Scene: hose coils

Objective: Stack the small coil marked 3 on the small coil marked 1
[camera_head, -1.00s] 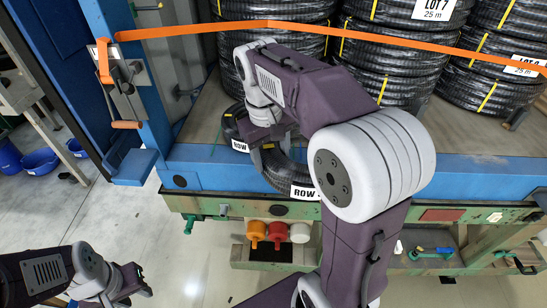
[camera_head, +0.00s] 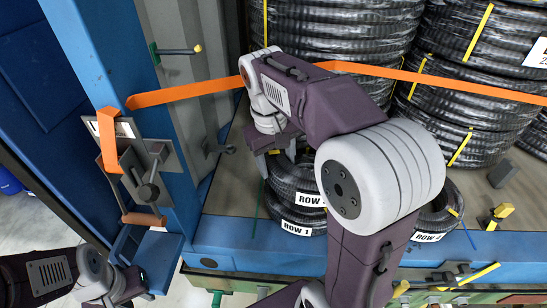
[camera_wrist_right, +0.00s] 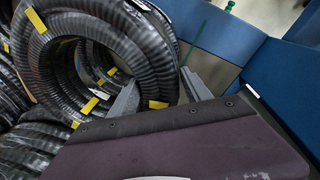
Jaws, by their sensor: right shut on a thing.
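My right gripper (camera_head: 271,158) is shut on the wall of a small black ribbed coil (camera_head: 290,178), with one finger inside the ring and one outside. The held coil also fills the upper left of the right wrist view (camera_wrist_right: 52,62). Its label reads ROW, with the number hidden behind my arm. The small coil marked 1 (camera_head: 277,213) is on the platform below and slightly left of it. The held coil overlaps it from above; I cannot tell whether they touch. My left gripper (camera_head: 141,288) is low at the left, its jaws unclear.
Another small coil (camera_head: 443,214) with a ROW label lies to the right, partly behind my arm. Tall stacks of large coils (camera_head: 335,35) stand behind. An orange strap (camera_head: 190,95) crosses in front of them. A blue post (camera_head: 165,110) stands left; the blue platform edge (camera_head: 235,235) runs in front.

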